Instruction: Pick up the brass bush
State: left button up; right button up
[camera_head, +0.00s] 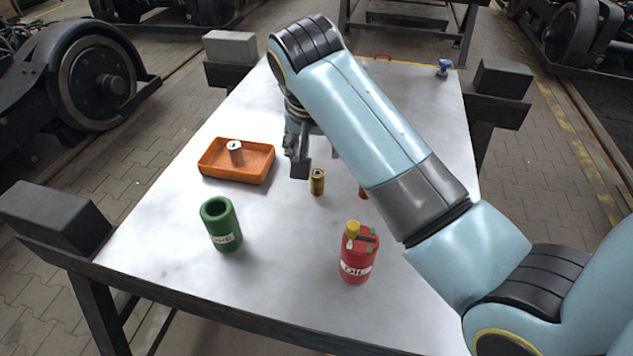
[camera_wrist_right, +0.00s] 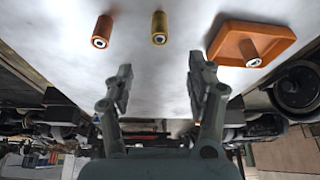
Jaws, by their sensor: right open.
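The brass bush (camera_head: 318,182) is a small gold cylinder standing upright on the pale table. In the right wrist view the brass bush (camera_wrist_right: 160,28) shows beyond the fingertips, in line with the gap between them. My right gripper (camera_head: 316,160) is just behind the brass bush in the head view, partly hidden by my arm. In the wrist view my right gripper (camera_wrist_right: 159,80) is open, with nothing between its fingers. My left gripper is not in view.
A copper-coloured cylinder (camera_wrist_right: 103,30) stands beside the bush, mostly hidden by my arm in the head view. A green holder (camera_head: 221,226) and red oil can (camera_head: 356,262) stand nearer. Bare table lies between.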

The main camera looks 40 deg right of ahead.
aim_at(317, 173)
jog(key=x, duration=1.1)
jog(key=shift+w+d, duration=0.1)
jog(key=shift+d, duration=0.1)
grip_shut()
